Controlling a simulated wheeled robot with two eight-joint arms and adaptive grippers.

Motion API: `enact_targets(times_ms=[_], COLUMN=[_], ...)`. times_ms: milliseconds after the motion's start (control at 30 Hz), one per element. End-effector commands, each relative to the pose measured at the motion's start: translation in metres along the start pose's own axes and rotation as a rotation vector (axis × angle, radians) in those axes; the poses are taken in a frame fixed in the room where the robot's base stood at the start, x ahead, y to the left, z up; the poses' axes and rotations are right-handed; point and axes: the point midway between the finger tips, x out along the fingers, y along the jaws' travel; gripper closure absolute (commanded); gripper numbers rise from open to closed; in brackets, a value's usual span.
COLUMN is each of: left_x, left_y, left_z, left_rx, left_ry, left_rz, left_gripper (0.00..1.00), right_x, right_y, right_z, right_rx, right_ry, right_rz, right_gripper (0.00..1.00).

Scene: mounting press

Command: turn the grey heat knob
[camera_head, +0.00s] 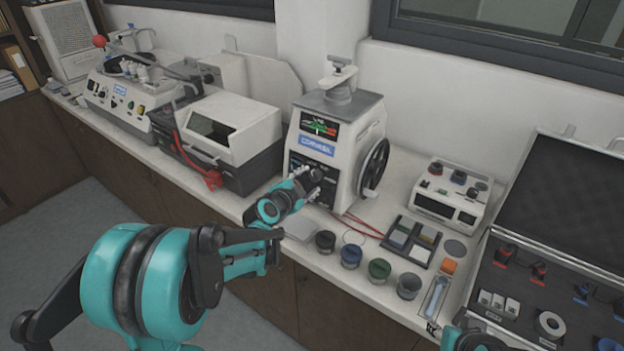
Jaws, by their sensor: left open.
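The mounting press (355,120) is a white machine with a small lit display, a blue label and a dark lower control panel. My left gripper (314,179) is in front of that lower panel, with its fingers open and pointing at it. The gripper covers part of the panel. I cannot make out the grey heat knob; it is hidden or too small to tell. Whether the fingers touch the panel is unclear. Part of my right arm (475,341) shows at the bottom edge, and its gripper is too cut off to read.
A black handwheel (374,168) is on the press's right side. Several round cups, including a green one (379,270), stand along the counter's front edge. A small white control box (450,196) and an open black case (560,200) stand to the right. A white-lidded machine (232,125) stands left.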

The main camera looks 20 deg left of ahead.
Motion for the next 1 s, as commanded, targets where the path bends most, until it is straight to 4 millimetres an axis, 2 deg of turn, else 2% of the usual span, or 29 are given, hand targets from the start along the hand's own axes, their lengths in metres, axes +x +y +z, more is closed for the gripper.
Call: enact_targets(times_ms=[33,200,400,600,1000], left_x=[-0.013,-0.050,-0.078,-0.086,-0.086], left_y=[0.000,0.000,0.000,0.001,0.001], left_z=[0.000,0.000,0.000,0.000,0.000], left_rx=[0.000,-0.001,0.000,0.000,-0.001], left_ry=[-0.002,-0.001,0.000,0.000,0.000], left_rz=[-0.001,0.000,0.001,0.001,0.002], left_gripper=[0.49,0.49,0.49,0.49,0.49], right_x=[0.000,0.000,0.000,0.000,0.000], right_y=[0.000,0.000,0.000,0.000,0.000], right_z=[0.000,0.000,0.000,0.000,0.000], right_rx=[0.000,0.000,0.000,0.000,0.000], right_ry=[0.000,0.000,0.000,0.000,0.000], right_rz=[0.000,0.000,0.000,0.000,0.000], right_gripper=[0.60,0.60,0.60,0.60,0.60])
